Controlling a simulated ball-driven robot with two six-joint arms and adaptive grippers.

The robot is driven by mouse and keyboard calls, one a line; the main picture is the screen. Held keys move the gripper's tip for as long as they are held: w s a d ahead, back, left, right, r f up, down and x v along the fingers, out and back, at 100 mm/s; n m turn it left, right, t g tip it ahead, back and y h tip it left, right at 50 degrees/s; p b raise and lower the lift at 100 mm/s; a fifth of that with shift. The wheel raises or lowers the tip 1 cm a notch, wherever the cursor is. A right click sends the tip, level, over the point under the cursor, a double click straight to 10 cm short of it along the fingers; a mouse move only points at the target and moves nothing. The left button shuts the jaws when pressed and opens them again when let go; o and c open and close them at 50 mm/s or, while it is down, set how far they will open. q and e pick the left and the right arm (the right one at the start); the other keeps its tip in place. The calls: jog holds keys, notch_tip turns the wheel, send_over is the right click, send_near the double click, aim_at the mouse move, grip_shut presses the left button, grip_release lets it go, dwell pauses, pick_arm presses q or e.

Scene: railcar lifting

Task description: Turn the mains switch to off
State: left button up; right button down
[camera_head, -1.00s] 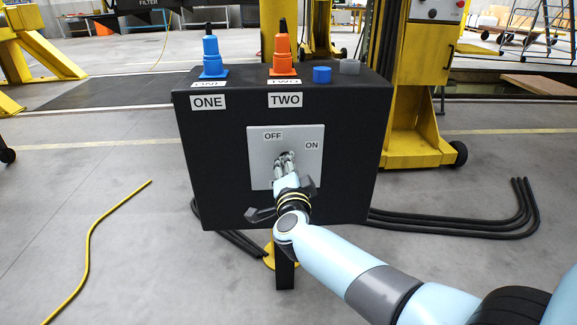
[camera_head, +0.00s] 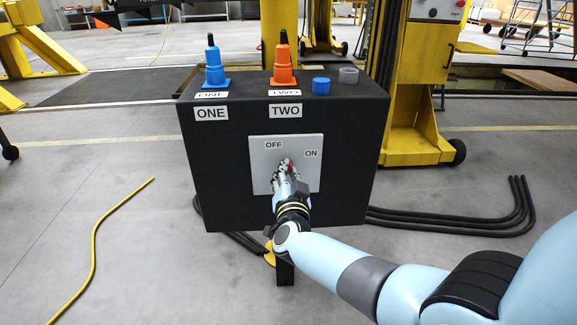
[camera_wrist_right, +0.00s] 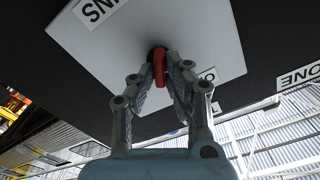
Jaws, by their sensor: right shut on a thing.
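The mains switch has a red handle (camera_head: 289,165) on a light grey plate (camera_head: 260,180) on the front of the black box. The plate carries an OFF label (camera_head: 273,145) at upper left and an ON label (camera_head: 313,154) at right. My right gripper (camera_head: 286,179) reaches the plate from below. In the right wrist view its fingers (camera_wrist_right: 160,76) are shut around the red handle (camera_wrist_right: 158,62). The fingers hide much of the handle, so I cannot tell its exact angle. My left gripper is not in view.
The black box (camera_head: 225,165) carries a blue connector (camera_head: 214,66) marked ONE, an orange connector (camera_head: 283,62) marked TWO, and blue and grey caps (camera_head: 321,86). Black cables (camera_head: 455,222) lie at right, a yellow cable (camera_head: 98,235) at left. Yellow lifting columns (camera_head: 415,110) stand behind.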

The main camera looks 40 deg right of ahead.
jog(key=n+p, duration=0.1)
jog(key=n, duration=0.1)
jog(key=shift+r+n, duration=0.1)
jog(key=shift+n, duration=0.3)
jog(key=shift+n+p, duration=0.6)
jog(key=shift+n, duration=0.9)
jog(key=c, duration=1.4)
grip_release()
jog(key=v, duration=1.2)
